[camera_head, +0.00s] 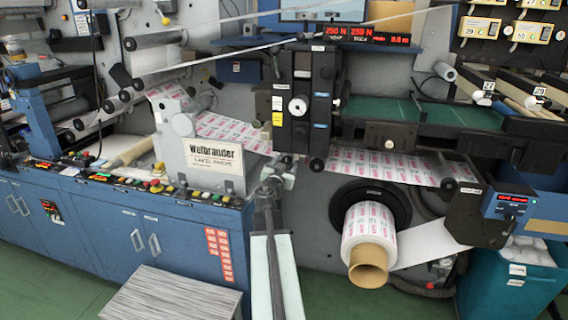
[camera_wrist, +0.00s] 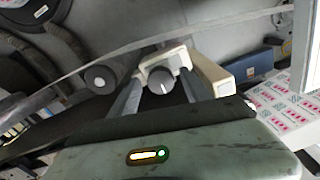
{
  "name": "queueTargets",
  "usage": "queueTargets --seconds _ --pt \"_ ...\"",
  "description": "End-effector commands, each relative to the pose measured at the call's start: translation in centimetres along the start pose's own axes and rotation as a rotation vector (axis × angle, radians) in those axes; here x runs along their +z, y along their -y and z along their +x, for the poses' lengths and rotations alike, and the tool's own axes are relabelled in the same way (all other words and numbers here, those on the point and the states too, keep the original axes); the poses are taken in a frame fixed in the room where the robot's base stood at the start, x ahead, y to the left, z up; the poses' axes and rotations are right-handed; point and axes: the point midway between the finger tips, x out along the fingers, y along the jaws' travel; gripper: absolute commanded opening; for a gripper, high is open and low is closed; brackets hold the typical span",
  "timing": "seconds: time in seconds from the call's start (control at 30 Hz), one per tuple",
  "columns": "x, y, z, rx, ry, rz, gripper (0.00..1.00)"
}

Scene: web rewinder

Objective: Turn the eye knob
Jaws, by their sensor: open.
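In the wrist view, a dark grey round knob (camera_wrist: 161,82) with a white pointer line sits against a beige housing (camera_wrist: 214,74); it appears to be the eye knob. My gripper (camera_wrist: 161,88) is open, with one finger on each side of the knob. I cannot tell whether either finger touches it. In the head view my gripper (camera_head: 277,176) is in front of the machine, right of the white Webrander sign (camera_head: 202,155). I cannot make out the eye knob there.
A black unit (camera_head: 300,105) with a white dial stands just above my gripper. A printed web (camera_head: 385,167) runs to the right, above a label roll (camera_head: 368,235). A blue cabinet (camera_head: 85,230) with buttons stands at left. Green floor shows at the bottom.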

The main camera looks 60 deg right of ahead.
Motion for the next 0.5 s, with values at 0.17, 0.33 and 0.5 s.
queueTargets --seconds 0.17,0.33,0.5 --pt "-0.01 -0.04 0.19 -0.001 0.000 0.000 0.56" --pt "0.00 -0.02 0.16 -0.001 0.000 0.000 0.25" --pt "0.00 -0.03 0.15 0.000 0.000 0.000 0.00"
